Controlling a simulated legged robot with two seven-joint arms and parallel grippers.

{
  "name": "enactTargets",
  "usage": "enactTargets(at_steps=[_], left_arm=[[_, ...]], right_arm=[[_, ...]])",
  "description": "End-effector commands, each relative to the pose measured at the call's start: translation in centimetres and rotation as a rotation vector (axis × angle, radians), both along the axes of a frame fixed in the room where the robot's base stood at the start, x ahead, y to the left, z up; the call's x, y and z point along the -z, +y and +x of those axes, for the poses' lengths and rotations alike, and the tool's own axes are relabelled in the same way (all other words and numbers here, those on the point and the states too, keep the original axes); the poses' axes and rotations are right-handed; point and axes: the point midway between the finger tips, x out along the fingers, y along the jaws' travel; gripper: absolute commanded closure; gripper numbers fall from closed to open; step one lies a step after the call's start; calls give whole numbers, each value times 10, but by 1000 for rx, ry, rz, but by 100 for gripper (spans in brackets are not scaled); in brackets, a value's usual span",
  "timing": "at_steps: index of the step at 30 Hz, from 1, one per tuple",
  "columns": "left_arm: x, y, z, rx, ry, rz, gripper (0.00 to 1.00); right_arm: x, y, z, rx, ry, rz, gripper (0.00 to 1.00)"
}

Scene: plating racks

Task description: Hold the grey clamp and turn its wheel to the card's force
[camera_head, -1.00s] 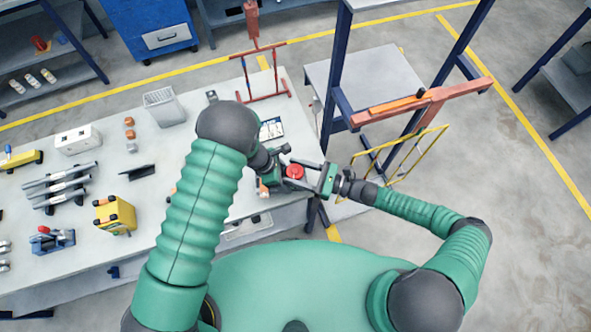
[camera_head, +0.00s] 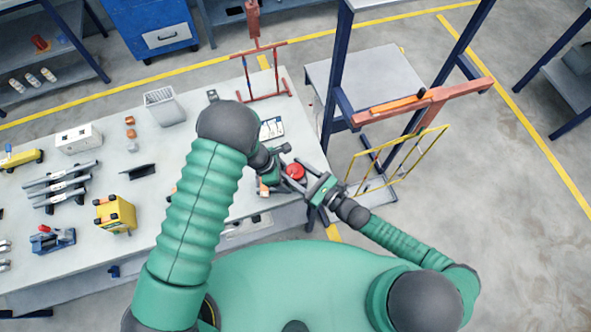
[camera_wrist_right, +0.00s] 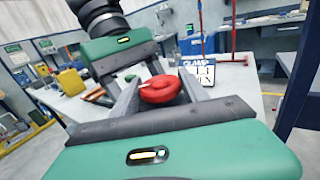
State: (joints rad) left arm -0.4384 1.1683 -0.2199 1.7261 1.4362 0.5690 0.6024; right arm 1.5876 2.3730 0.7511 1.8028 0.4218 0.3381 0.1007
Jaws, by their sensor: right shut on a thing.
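The red wheel (camera_head: 295,171) of the clamp sits near the bench's right front corner; it also shows in the right wrist view (camera_wrist_right: 160,90). My right gripper (camera_head: 300,174) is shut on the wheel, with a finger on either side of it. The clamp's grey body is mostly hidden by my grippers and the wheel. My left gripper (camera_head: 271,170) is right beside the wheel, at the clamp; its fingers are too hidden to tell their state. The card (camera_head: 271,128) stands behind on the bench; in the right wrist view its force figure (camera_wrist_right: 203,75) is too blurred to read.
The grey bench (camera_head: 190,150) carries a yellow box (camera_head: 116,214), a blue tool with a red knob (camera_head: 52,239), grey bars (camera_head: 62,183) and a grey bin (camera_head: 164,106). A red stand (camera_head: 265,97) is at the back. A blue frame with a yellow rack (camera_head: 405,165) stands right of the bench.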

Motion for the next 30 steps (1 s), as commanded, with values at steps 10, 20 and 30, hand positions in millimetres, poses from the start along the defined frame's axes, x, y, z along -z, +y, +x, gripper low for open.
enactTargets(at_steps=[10,20,30], left_arm=[[0,0,-2,6,2,0,100],[-1,0,-1,4,1,-1,100],[-1,0,-1,3,0,-1,100]], right_arm=[[1,-4,2,6,1,-6,39],[0,-2,0,3,0,-3,39],[2,-52,-44,5,2,-6,39]])
